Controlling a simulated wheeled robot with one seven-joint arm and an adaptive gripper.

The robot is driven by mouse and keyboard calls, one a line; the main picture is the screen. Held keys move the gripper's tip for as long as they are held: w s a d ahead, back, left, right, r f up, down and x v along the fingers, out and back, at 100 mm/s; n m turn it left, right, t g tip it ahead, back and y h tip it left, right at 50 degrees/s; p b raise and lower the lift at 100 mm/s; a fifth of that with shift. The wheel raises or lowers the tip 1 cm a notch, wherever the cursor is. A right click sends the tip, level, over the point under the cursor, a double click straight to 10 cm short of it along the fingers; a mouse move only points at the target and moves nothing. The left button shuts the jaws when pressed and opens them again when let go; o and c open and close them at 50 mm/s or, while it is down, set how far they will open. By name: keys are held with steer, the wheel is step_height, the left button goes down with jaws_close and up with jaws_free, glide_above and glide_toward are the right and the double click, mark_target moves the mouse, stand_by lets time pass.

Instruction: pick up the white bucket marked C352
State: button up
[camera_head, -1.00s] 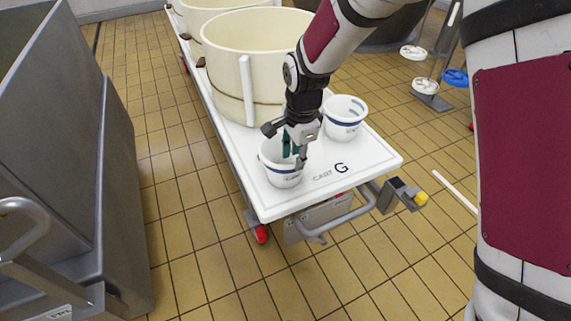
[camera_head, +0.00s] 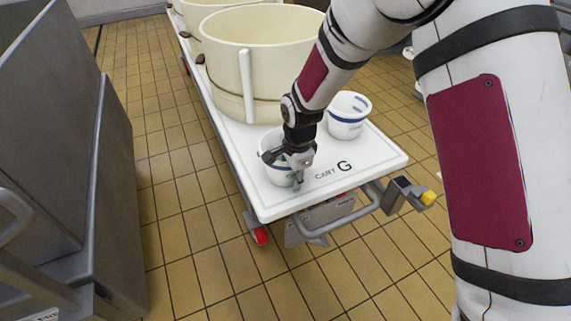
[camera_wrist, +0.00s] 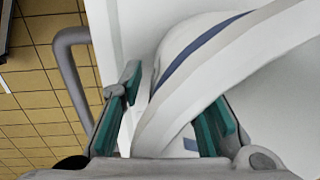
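A white bucket (camera_head: 274,163) with a blue band stands near the front left corner of the cart top, partly hidden by my gripper. A second white bucket (camera_head: 347,116) with a blue band stands behind it to the right. I cannot read a C352 marking on either. My gripper (camera_head: 291,170) points down at the front bucket's near right side. In the wrist view its teal-padded fingers (camera_wrist: 170,115) are apart, with the bucket's rim and wall (camera_wrist: 200,80) running between them. One finger is outside the wall, the other appears to be inside; firm contact is not visible.
The white cart (camera_head: 370,163) is marked "CART G" and has a grey handle (camera_head: 330,225). A large cream vat (camera_head: 240,70) stands close behind the buckets. A grey metal unit (camera_head: 70,180) stands at left. Tiled floor between is clear.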

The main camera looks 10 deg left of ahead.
steer(key=shift+c, duration=0.6)
jaws_close()
steer(key=shift+r, duration=0.2)
